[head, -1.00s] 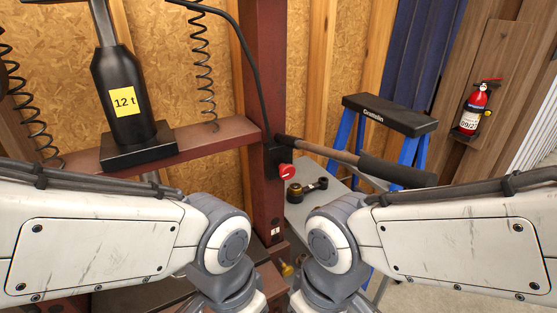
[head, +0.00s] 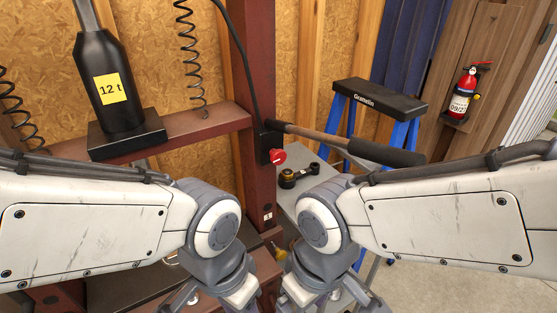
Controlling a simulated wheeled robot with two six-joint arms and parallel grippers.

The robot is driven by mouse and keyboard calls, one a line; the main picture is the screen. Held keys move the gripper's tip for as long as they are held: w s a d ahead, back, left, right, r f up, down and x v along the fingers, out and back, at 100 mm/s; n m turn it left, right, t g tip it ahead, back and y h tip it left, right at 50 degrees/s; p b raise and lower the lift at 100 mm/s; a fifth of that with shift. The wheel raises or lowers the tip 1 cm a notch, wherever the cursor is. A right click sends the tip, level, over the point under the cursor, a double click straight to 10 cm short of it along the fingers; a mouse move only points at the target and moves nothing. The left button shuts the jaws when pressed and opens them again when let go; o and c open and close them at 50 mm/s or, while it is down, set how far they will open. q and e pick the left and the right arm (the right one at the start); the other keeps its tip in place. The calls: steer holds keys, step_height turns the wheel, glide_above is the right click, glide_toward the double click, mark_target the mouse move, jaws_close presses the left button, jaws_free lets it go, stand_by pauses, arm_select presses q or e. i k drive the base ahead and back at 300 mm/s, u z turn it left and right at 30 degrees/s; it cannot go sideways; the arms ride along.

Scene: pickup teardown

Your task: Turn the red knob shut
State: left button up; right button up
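The red knob (head: 278,156) sticks out from a black box (head: 266,142) on the dark red press post (head: 254,110). A black cable runs up from the box. Both of my arms reach in from the sides below the knob, and neither touches it. Their wrists bend down toward the bottom edge. The fingertips of both grippers lie outside the picture.
A black 12 t bottle jack (head: 115,125) stands on the press crossbeam (head: 190,127). A padded lever (head: 385,152) extends right from the post. A grey table (head: 318,176) with a dark round part (head: 298,175) and a blue stepladder (head: 375,100) stand behind. A fire extinguisher (head: 463,95) hangs right.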

mark_target(277, 157)
steer(key=u, duration=1.45)
steer(key=k, duration=0.9)
steer(key=z, duration=1.6)
steer(key=i, duration=0.45)
steer(key=u, duration=0.05)
